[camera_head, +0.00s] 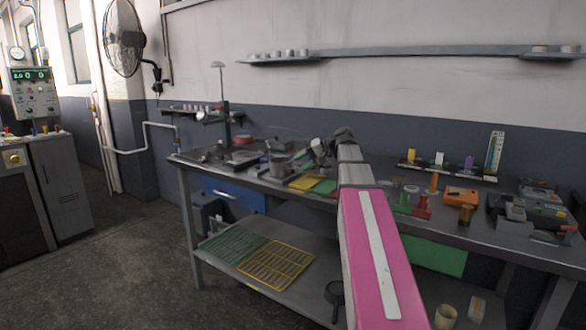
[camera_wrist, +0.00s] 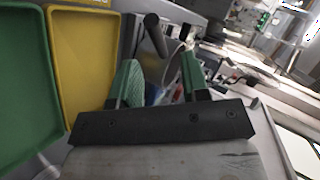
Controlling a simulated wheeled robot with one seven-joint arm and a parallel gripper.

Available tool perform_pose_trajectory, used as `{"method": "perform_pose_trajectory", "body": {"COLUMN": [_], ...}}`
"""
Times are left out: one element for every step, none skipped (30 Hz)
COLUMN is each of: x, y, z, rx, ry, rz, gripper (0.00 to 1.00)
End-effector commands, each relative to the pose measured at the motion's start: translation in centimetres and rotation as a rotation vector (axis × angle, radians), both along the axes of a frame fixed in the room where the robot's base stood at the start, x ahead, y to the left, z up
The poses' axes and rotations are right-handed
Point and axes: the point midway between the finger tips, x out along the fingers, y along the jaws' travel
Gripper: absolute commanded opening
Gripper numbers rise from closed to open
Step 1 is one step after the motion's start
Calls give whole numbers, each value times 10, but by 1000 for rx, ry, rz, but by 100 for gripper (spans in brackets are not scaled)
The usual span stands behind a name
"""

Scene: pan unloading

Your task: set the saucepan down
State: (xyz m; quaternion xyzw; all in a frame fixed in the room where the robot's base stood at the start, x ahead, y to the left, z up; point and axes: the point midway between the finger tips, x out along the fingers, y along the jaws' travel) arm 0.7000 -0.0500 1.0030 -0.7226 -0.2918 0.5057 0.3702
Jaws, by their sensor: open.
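A grey pot that looks like the saucepan (camera_head: 281,168) stands on the workbench in the head view, left of my gripper (camera_head: 322,151). In the wrist view a dark rounded handle (camera_wrist: 156,36) shows just past the fingertips of my gripper (camera_wrist: 160,66), roughly in line with the gap. I cannot tell for sure that it belongs to that pot. The two green finger pads are apart, with nothing clasped between them. The pot's body is hard to make out in the wrist view.
A yellow tray (camera_head: 305,182) and a green tray (camera_head: 324,187) lie beside the pot; the wrist view shows them at left as yellow (camera_wrist: 85,70) and green (camera_wrist: 25,90). Coloured parts crowd the bench's right side. A lower shelf (camera_head: 300,300) holds green and yellow racks.

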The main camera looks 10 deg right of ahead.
Motion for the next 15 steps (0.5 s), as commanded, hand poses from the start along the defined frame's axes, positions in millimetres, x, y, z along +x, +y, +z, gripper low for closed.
{"method": "perform_pose_trajectory", "body": {"x": [-3,-5,-7,-9,-10,-12,-13,-14,-15,-16,-17,-17,-18,-18,-18], "y": [-9,-13,-19,-23,-27,-31,-33,-36,-39,-41,-43,-44,-45,-45,-45], "z": [6,9,13,15,17,20,22,23,25,26,27,28,29,29,29], "rx": [0,0,0,-1,-1,-1,-1,-1,-1,-1,-1,-1,-1,-1,-1], "ry": [-2,-1,-1,-1,-1,0,0,0,0,0,0,0,0,0,1], "rz": [-2,-2,-2,-3,-2,-1,-1,-1,-1,-1,-1,0,0,0,1], "gripper": [42,42,42,42,42,42,42,42,42,42,42,42,42,42,42]}}
